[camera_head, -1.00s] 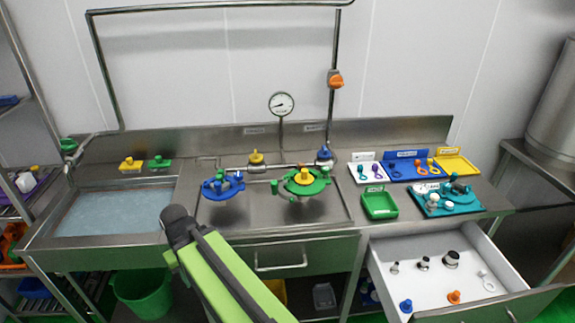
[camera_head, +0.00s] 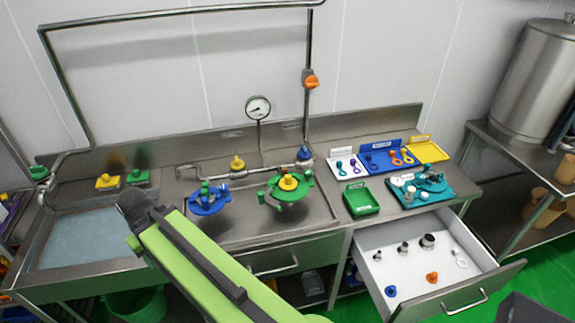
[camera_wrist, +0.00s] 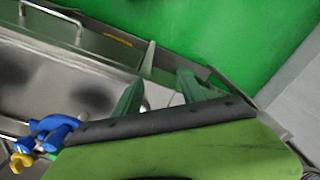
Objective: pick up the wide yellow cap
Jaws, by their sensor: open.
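In the head view, a wide yellow cap (camera_head: 288,182) sits at the middle of the green multi-armed fitting (camera_head: 276,193) on the steel worktop; I take it as the task's cap. A smaller yellow knob (camera_head: 237,162) stands on the pipe behind it. In the wrist view, the two green fingers of my gripper (camera_wrist: 160,86) are apart, with nothing seen between them. They point over the steel counter's edge and the green floor. A small yellow part (camera_wrist: 21,161) shows at the lower left, beside a blue part (camera_wrist: 52,130). My gripper's tips are out of the head view.
A blue fitting (camera_head: 209,200) stands left of the green one. A green tray (camera_head: 360,199), a teal tray (camera_head: 437,193) and an open drawer (camera_head: 375,246) with small parts lie to the right. The sink (camera_head: 90,238) is at the left. A pipe rises behind.

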